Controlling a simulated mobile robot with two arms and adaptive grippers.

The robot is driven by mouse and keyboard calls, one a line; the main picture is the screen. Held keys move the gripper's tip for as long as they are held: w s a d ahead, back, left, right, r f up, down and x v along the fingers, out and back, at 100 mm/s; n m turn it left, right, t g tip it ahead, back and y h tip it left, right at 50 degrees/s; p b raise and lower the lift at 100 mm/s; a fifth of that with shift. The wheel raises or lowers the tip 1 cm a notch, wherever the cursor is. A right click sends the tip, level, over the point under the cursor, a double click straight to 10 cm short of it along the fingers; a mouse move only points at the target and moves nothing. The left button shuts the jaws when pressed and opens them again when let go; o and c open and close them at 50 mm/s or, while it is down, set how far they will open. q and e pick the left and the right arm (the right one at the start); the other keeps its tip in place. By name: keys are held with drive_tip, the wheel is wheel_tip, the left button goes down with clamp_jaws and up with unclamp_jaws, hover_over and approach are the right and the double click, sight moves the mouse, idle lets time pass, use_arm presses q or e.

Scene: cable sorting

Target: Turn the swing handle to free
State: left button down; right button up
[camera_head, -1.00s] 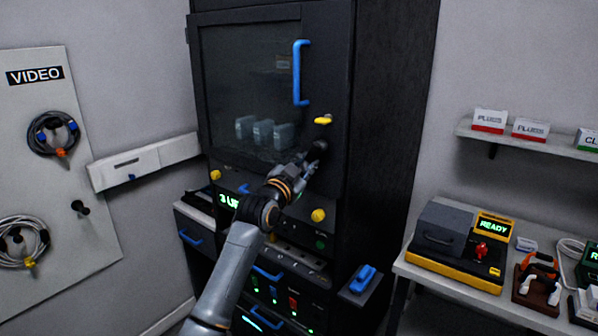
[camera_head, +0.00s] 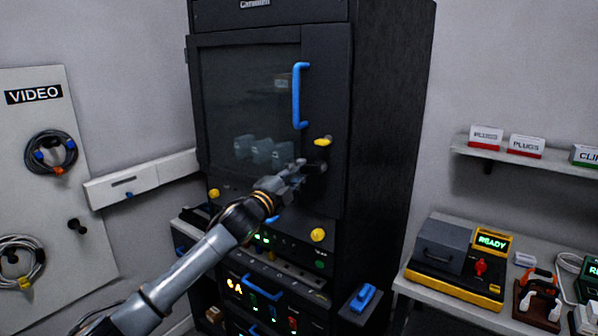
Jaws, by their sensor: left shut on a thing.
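The tall dark cabinet (camera_head: 328,100) has a glass door with a blue pull handle (camera_head: 300,95). A small yellow piece (camera_head: 322,142) sticks out of the door frame below the pull handle. The swing handle (camera_head: 318,167) shows as a dark part just below the yellow piece, mostly hidden by my fingers. My left gripper (camera_head: 302,172) reaches up from the lower left and is shut on the swing handle. The glass door is closed. My right gripper is not in view.
Yellow knobs (camera_head: 318,235) sit lower on the cabinet, above lit equipment panels (camera_head: 260,290). A bench at right holds a yellow-and-grey machine (camera_head: 458,262) reading READY. A shelf (camera_head: 520,155) hangs above it. A VIDEO board (camera_head: 85,255) with coiled cables is at left.

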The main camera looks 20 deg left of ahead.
use_arm(q)
drive_tip(key=shift+r+m+h+p, duration=0.2)
drive_tip(key=shift+m+p, duration=0.05)
drive_tip(key=shift+m, duration=0.45)
drive_tip(key=shift+r+m+h+p, duration=0.15)
drive_tip(key=shift+m+h+p, duration=0.1)
drive_tip(key=shift+m, duration=0.45)
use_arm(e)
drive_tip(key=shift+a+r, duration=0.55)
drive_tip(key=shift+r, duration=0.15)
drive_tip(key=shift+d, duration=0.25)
use_arm(q)
drive_tip(key=c, duration=1.2)
unclamp_jaws()
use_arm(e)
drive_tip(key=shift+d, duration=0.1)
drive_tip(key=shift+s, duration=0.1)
use_arm(q)
drive_tip(key=v, duration=1.2)
drive_tip(key=shift+r, duration=0.15)
